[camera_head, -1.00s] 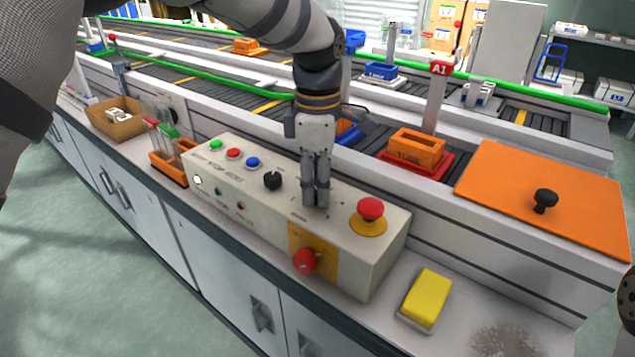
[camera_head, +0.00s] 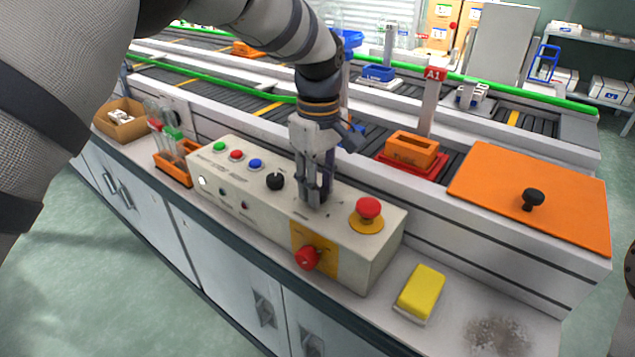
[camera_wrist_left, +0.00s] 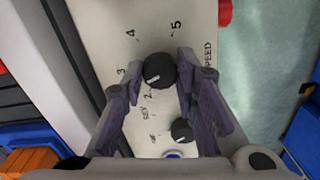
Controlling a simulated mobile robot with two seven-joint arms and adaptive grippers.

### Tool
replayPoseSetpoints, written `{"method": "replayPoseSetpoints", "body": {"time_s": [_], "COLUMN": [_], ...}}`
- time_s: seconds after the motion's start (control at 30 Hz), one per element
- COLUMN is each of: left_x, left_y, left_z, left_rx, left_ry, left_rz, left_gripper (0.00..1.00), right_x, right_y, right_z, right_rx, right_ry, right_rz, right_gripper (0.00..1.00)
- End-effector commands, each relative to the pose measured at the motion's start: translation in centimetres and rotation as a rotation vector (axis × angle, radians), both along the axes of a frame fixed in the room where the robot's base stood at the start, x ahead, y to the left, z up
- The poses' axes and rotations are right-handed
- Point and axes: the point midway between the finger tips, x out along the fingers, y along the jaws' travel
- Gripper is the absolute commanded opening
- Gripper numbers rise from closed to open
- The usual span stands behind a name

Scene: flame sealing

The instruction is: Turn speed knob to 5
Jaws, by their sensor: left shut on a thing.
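The speed knob (camera_wrist_left: 160,69) is black and round, with a white mark on its face. In the left wrist view it sits between the two fingertips of my left gripper, which is shut on it. A printed scale with 2, 3, 4, 5 and the word SPEED surrounds it. The white mark lies on the knob's left lower side, roughly toward 3 and 2; the exact reading is hard to tell. In the head view my left gripper (camera_head: 314,198) points down onto the beige control box (camera_head: 345,230), and its fingers hide the knob. My right gripper is not in view.
A second black knob (camera_head: 275,181) is left of the gripper. A red emergency button (camera_head: 369,208) is close on the right, and a red rotary switch (camera_head: 307,258) is on the front. A yellow sponge (camera_head: 421,292) and an orange plate (camera_head: 530,195) are farther right.

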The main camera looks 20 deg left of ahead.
Motion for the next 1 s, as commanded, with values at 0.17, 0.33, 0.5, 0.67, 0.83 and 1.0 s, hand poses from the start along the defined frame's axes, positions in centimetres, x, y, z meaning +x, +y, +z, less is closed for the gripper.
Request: {"method": "replayPoseSetpoints", "body": {"time_s": [0.17,0.33,0.5,0.67,0.83,1.0], "left_x": [-0.05,-0.05,-0.04,-0.02,-0.02,-0.01], "left_y": [0.07,0.07,0.08,0.09,0.09,0.10], "left_z": [0.04,-0.02,-0.04,-0.05,-0.07,-0.10], "left_rx": [0.002,0.003,0.001,0.001,0.001,0.001], "left_ry": [0.001,0.002,0.002,0.002,0.002,0.002], "left_rz": [-0.166,-0.327,-0.488,-0.641,-0.802,-0.964], "left_gripper": [0.00,0.00,0.00,0.00,0.00,0.00], "right_x": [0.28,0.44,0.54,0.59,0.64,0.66], "right_y": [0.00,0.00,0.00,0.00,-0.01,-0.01], "right_z": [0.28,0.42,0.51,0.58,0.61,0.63], "right_rx": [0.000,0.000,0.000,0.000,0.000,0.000], "right_ry": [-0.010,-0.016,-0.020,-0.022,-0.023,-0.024], "right_rz": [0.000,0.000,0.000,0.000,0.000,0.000], "right_gripper": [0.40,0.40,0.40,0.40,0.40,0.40]}}
